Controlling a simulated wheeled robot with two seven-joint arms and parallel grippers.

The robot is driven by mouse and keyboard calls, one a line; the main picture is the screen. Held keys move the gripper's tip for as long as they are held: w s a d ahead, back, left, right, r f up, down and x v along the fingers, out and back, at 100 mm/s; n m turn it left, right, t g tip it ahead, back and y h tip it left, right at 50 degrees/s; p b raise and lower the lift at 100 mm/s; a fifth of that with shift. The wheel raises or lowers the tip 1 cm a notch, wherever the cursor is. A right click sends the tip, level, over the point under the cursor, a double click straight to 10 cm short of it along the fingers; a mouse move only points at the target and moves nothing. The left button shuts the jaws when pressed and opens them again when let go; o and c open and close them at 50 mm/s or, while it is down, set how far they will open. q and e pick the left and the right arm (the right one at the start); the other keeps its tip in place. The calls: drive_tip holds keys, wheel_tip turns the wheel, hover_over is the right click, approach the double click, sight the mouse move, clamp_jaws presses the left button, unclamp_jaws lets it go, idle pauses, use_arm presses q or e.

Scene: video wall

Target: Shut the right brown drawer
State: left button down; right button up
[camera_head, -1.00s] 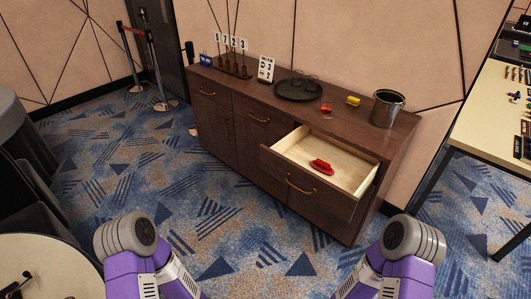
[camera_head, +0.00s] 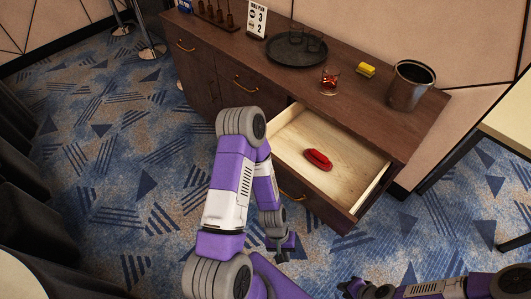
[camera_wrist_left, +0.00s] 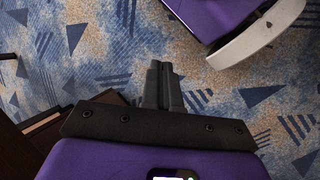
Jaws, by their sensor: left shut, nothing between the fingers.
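The right brown drawer (camera_head: 335,168) stands open, pulled out of the dark brown cabinet (camera_head: 222,68). Its pale inside holds a red object (camera_head: 318,159). My left arm crosses in front of the cabinet and hides part of the drawer front. My left gripper (camera_head: 281,254) is low in front of the drawer, shut and empty; whether it touches the drawer I cannot tell. Its closed fingers (camera_wrist_left: 162,84) show over carpet in the left wrist view, with brown wood at lower left. My right gripper (camera_head: 352,287) is at the bottom edge, right of the left one; its finger opening is unclear.
On the cabinet top stand a dark round tray (camera_head: 298,50) with glasses, a glass of amber drink (camera_head: 329,81), a yellow object (camera_head: 366,69) and a dark bucket (camera_head: 410,86). A pale table (camera_head: 508,122) is at right.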

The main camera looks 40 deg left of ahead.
use_arm(q)
drive_tip(key=w+a+r+n+t+y+b, duration=0.1)
drive_tip(key=a+r+n+t, duration=0.4)
drive_tip(key=a+n, duration=0.55)
drive_tip(key=w+a+r+n+t+y+b, duration=0.1)
drive_tip(key=a+r+n+t, duration=0.1)
drive_tip(key=a+n+t, duration=0.8)
drive_tip(key=w+a+r+n+t+y+b, duration=0.1)
drive_tip(key=a+r+n+t, duration=0.3)
drive_tip(key=a+n, duration=0.6)
drive_tip(key=w+m+b, duration=0.1)
drive_tip(key=w+b, duration=0.2)
drive_tip(key=w, duration=1)
drive_tip(key=shift+b, duration=0.35)
drive_tip(key=shift+w+a+m, duration=0.1)
drive_tip(key=shift+a+m, duration=0.05)
drive_tip(key=shift+m, duration=0.1)
